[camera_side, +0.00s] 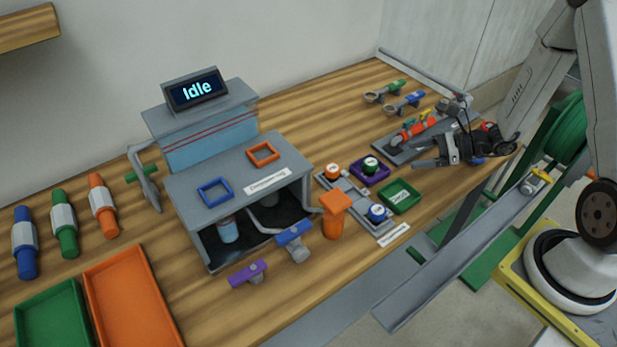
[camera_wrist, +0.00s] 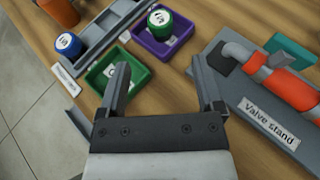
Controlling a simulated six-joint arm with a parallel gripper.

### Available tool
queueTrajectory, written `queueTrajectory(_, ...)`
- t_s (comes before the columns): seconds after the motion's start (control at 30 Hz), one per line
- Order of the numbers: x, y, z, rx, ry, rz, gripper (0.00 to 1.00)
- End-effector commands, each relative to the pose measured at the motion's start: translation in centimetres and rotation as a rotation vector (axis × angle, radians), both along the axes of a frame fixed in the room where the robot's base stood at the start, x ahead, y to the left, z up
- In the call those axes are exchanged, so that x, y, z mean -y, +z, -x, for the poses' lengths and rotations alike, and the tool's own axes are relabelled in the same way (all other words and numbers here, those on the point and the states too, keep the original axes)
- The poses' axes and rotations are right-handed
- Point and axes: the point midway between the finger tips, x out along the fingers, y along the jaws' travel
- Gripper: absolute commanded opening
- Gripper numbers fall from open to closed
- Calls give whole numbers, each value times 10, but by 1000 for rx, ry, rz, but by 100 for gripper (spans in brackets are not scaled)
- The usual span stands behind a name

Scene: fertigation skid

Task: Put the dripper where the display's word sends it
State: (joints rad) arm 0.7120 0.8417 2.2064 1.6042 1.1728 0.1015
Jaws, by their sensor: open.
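The display (camera_side: 195,90) reads "Idle". A round dripper with a green body and white top (camera_side: 371,163) sits in the purple tray (camera_side: 357,176); it also shows in the wrist view (camera_wrist: 159,18). A blue dripper (camera_side: 377,212) and an orange one (camera_side: 332,171) sit on a grey rail. The green tray (camera_side: 400,207) beside the purple one holds only a label. My gripper (camera_side: 424,163) is open and empty, above the bench to the right of the trays. In the wrist view its fingers (camera_wrist: 160,65) reach toward both trays.
The valve stand (camera_side: 405,150) with its orange-red pipe lies close behind my gripper. A grey cabinet with blue (camera_side: 215,191) and orange (camera_side: 263,153) square frames stands left. Larger green (camera_side: 50,312) and orange (camera_side: 130,300) trays are front left. Coloured handles line the bench front.

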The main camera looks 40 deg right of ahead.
Motion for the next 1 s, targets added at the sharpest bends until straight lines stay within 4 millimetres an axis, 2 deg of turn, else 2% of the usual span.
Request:
queueTrajectory(0.23, 7, 4, 7, 0, 0, 0, 85)
queueTrajectory(0.77, 7, 4, 8, 0, 1, 1, 85)
queueTrajectory(1.0, -7, 8, 12, -7, 93, 48, 85)
